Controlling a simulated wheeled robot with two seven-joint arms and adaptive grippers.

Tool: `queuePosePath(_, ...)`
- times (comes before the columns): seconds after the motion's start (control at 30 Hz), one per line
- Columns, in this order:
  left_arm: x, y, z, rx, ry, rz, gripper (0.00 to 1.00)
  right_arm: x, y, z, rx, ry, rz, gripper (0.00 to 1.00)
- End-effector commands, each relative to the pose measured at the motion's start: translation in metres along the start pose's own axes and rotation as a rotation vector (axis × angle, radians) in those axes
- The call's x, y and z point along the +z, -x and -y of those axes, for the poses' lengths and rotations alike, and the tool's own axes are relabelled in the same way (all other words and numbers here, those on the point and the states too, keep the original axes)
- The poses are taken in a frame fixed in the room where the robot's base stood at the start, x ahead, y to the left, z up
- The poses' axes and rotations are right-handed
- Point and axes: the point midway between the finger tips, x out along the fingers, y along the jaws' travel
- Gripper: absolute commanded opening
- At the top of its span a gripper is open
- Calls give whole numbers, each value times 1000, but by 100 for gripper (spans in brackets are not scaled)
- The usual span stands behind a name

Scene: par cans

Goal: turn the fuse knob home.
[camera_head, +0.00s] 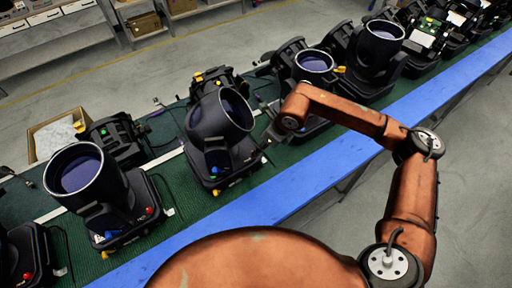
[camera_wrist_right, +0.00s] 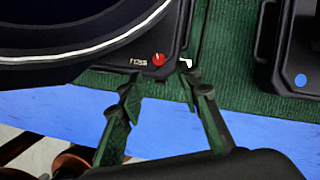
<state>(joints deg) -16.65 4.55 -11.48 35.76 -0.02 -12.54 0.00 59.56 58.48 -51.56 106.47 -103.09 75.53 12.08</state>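The fuse knob (camera_wrist_right: 158,59) is a small red knob beside white "FUSE" lettering on the corner of a black lamp base (camera_wrist_right: 170,38) in the right wrist view. My right gripper (camera_wrist_right: 158,88) is open, with its dark fingers apart. The knob lies just beyond the tips, roughly in line with the gap, and nothing is between the fingers. In the head view my right arm (camera_head: 340,108) reaches in from the right over the bench; I cannot make out the fingers or this knob there. My left gripper is in neither view.
Several lamps, such as one at the left (camera_head: 120,225) and one in the middle (camera_head: 222,160), stand on a green mat. The bench has a blue front edge (camera_head: 290,195). A cardboard box (camera_head: 38,150) is behind. Another base (camera_wrist_right: 300,40) stands at right in the wrist view.

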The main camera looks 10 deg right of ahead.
Motion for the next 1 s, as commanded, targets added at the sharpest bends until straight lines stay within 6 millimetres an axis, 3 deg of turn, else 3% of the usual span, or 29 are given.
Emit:
queuePosePath(0.1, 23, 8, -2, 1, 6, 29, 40, 0, -20, -1, 5, -2, -1, 32)
queuePosePath(0.23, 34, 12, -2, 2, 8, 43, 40, 1, -38, -2, 5, -2, 0, 32)
queuePosePath(0.4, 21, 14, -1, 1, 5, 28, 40, 0, -53, -2, 4, -1, 0, 32)
queuePosePath(0.63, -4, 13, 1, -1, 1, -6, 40, 1, -56, -2, 5, 1, 2, 32)
queuePosePath(0.73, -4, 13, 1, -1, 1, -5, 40, 1, -56, -2, 5, 1, 2, 31)
queuePosePath(1.0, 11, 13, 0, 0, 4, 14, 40, 1, -56, -2, 5, 1, 2, 12)
